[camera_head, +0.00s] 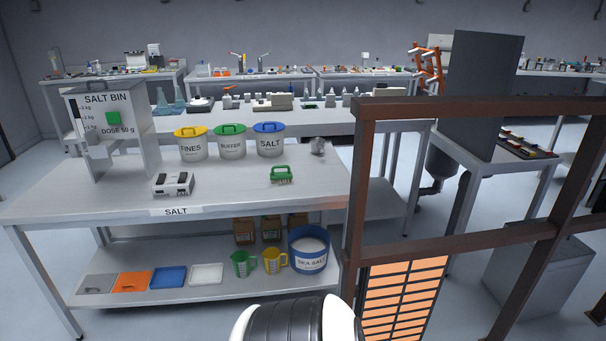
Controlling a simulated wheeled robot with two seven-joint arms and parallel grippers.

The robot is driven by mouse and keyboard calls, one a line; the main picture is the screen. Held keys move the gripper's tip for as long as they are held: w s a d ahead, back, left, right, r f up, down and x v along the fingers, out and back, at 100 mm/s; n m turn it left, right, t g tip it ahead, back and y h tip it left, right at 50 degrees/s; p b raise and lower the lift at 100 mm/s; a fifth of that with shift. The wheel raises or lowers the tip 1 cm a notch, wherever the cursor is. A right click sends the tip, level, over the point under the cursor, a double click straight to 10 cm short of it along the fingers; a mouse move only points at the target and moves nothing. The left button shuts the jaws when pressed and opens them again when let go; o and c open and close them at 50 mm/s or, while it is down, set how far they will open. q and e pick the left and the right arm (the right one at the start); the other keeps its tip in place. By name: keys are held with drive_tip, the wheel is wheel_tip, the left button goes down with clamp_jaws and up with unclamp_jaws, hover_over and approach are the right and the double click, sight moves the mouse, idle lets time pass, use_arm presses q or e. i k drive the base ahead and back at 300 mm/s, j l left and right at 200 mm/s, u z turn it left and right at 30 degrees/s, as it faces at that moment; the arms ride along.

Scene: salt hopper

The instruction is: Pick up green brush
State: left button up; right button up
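The green brush (281,173) lies on the top of the salt table (225,190), right of the middle and near the front edge. It has a green handle with a paler lower part. Nothing touches it from above. Neither of my grippers shows in the head view. Only a white and black rounded part of my own body shows at the bottom middle.
Tubs labelled FINES (191,148), BUFFER (230,146) and SALT (270,144) stand behind the brush. A white device (173,185) sits to its left, with the salt bin (105,135) farther left. A brown frame (356,200) rises at the table's right end.

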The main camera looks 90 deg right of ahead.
sight(274, 175)
drive_tip(key=z, duration=2.65)
drive_tip(key=u, duration=4.95)
drive_tip(key=z, duration=4.8)
